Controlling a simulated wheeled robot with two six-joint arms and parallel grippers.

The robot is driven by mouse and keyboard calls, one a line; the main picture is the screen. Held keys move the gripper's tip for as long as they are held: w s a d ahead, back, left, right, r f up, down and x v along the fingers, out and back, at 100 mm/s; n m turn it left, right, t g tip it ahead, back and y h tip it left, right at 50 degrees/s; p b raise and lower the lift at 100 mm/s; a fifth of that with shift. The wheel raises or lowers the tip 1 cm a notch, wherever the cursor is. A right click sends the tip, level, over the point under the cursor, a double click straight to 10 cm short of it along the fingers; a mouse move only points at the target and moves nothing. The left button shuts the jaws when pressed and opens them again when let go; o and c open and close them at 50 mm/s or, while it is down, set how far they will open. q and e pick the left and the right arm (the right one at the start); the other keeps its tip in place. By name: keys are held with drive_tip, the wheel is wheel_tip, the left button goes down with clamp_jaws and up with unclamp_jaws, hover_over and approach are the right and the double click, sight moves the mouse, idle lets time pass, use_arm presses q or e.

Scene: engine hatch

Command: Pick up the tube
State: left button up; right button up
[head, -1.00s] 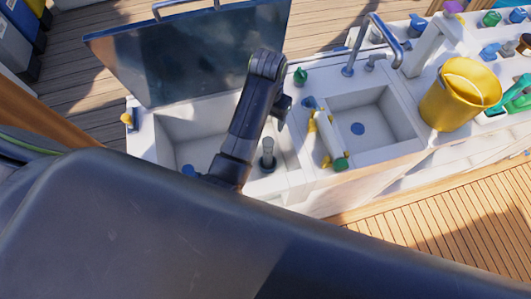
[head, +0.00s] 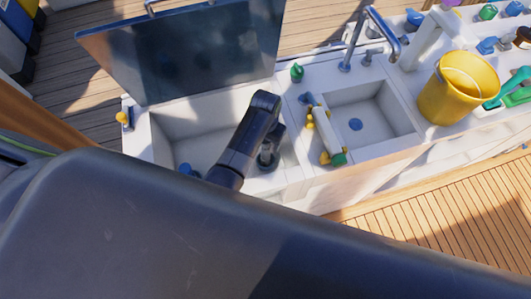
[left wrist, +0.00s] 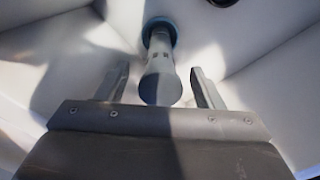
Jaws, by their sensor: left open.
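The tube (left wrist: 161,70) is a short grey cylinder with a dark flat end, standing in a blue ring (left wrist: 159,27) on the floor of the open hatch. My left gripper (head: 274,140) reaches down into the hatch. In the left wrist view its two fingers (left wrist: 160,75) are open, one on each side of the tube with gaps showing. I cannot tell how deep the fingertips are along it. My right gripper is not in view.
The hatch's white walls (head: 175,130) surround the gripper, and its dark lid (head: 180,50) stands raised behind. A white cylinder with green and yellow ends (head: 325,132) lies right of the hatch, beside a sink (head: 375,115). A yellow bucket (head: 450,95) stands farther right.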

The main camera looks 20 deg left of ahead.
use_arm(q)
drive_tip(key=shift+f, duration=0.9)
clamp_jaws()
